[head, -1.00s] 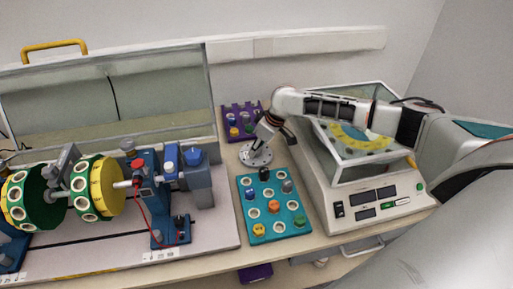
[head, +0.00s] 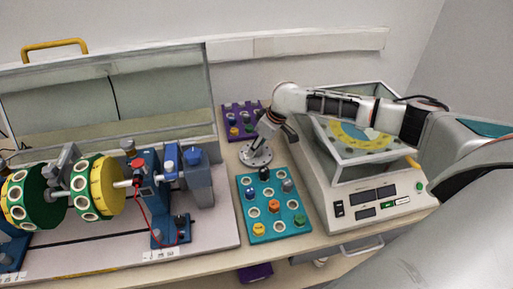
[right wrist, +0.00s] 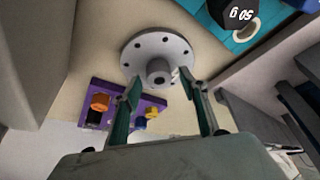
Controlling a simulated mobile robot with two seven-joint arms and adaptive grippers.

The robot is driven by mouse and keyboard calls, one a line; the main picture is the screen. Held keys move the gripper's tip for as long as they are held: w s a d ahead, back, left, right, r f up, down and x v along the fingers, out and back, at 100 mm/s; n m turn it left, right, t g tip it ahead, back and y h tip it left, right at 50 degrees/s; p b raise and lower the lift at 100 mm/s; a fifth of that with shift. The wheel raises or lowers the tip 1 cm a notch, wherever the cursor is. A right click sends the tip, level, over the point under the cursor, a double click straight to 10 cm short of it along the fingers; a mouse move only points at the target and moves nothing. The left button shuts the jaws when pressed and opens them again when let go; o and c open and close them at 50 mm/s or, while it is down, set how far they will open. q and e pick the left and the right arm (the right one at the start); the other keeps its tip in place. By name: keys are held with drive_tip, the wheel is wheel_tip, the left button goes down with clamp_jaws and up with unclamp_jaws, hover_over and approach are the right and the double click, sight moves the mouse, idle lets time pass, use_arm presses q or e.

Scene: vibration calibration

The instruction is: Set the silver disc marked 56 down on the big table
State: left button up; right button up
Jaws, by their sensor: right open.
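The silver disc (head: 256,155) lies flat on the big table (head: 225,168), between the purple rack and the teal tray. In the right wrist view the disc (right wrist: 176,48) shows a ring of small holes and a raised central hub. Its number cannot be read. My right gripper (head: 266,134) is just above the disc, with its fingers pointing down. In the right wrist view the right gripper (right wrist: 160,84) is open, its two fingertips apart near the hub and nothing held between them. My left gripper is not in view.
A teal tray (head: 267,222) with several coloured weights stands in front of the disc. A purple rack (head: 229,112) is behind it. The scale-like machine (head: 370,205) with a raised glass lid is to the right, the rotor rig (head: 205,190) to the left.

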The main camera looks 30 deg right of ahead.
drive_tip(key=v, duration=1)
drive_tip(key=shift+r, duration=0.35)
drive_tip(key=shift+s+d, duration=0.1)
drive_tip(key=shift+s+f, duration=0.1)
